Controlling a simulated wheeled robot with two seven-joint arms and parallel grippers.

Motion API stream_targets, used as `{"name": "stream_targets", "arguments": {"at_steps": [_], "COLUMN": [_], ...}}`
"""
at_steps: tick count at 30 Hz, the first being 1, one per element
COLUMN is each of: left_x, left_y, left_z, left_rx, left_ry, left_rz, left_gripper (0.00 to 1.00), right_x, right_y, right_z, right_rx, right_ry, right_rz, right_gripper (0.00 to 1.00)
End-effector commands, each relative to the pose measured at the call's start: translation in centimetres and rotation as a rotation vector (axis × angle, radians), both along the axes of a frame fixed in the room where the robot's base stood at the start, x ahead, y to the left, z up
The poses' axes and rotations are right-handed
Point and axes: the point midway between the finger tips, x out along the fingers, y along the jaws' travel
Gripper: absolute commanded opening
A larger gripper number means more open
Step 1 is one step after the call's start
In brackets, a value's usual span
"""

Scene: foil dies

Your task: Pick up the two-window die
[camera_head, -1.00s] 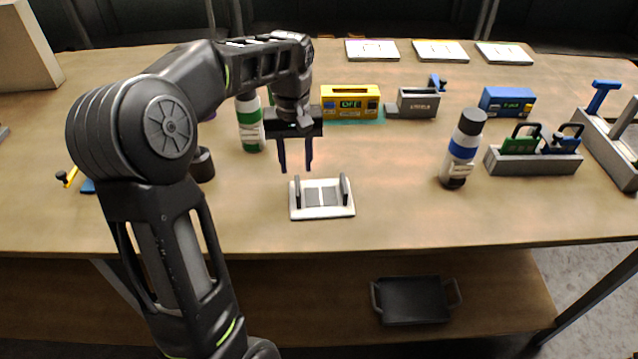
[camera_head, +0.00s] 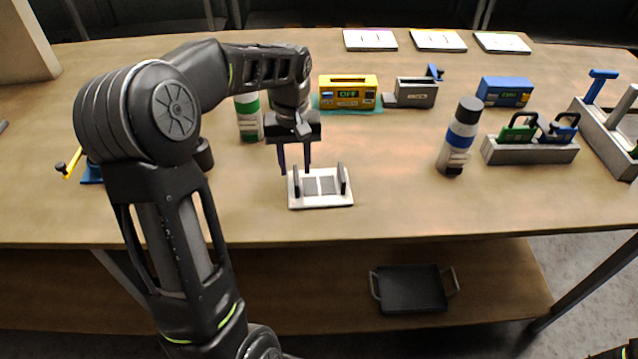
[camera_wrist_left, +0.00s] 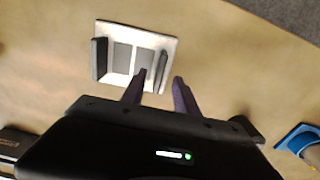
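The two-window die (camera_head: 320,200) is a white plate with two grey windows and a black upright handle at each end. It lies flat near the front edge of the table. It also shows in the left wrist view (camera_wrist_left: 122,32), just beyond the fingertips. My left gripper (camera_head: 296,168) is open and empty, its fingers pointing down at the far left side of the die. In the left wrist view the left gripper (camera_wrist_left: 158,84) has one fingertip overlapping the die's near edge. I cannot tell whether they touch.
A green-banded bottle (camera_head: 248,120) stands behind my left gripper and a blue-banded bottle (camera_head: 459,137) to the right. A grey rack (camera_head: 530,152) holds green- and blue-handled pieces. A yellow box (camera_head: 348,92) stands behind. A dark tray (camera_head: 411,290) is on the lower shelf.

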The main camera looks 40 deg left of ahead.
Motion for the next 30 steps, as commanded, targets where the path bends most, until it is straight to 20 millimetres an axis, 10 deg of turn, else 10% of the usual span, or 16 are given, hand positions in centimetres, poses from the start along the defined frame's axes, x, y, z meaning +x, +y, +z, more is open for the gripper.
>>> {"name": "stream_targets", "arguments": {"at_steps": [9,30], "left_x": [0.1,0.1], "left_y": [0.0,0.0], "left_z": [-3.9,-3.9], "left_rx": [-0.001,0.000], "left_ry": [0.002,0.000], "left_rz": [0.000,0.000], "left_gripper": [0.36,0.28], "right_x": [-0.1,-0.1], "right_y": [0.0,0.0], "right_z": [0.8,0.8], "right_rx": [-0.001,-0.001], "right_ry": [0.001,0.001], "right_rz": [-0.001,-0.001], "right_gripper": [0.81,0.81]}}
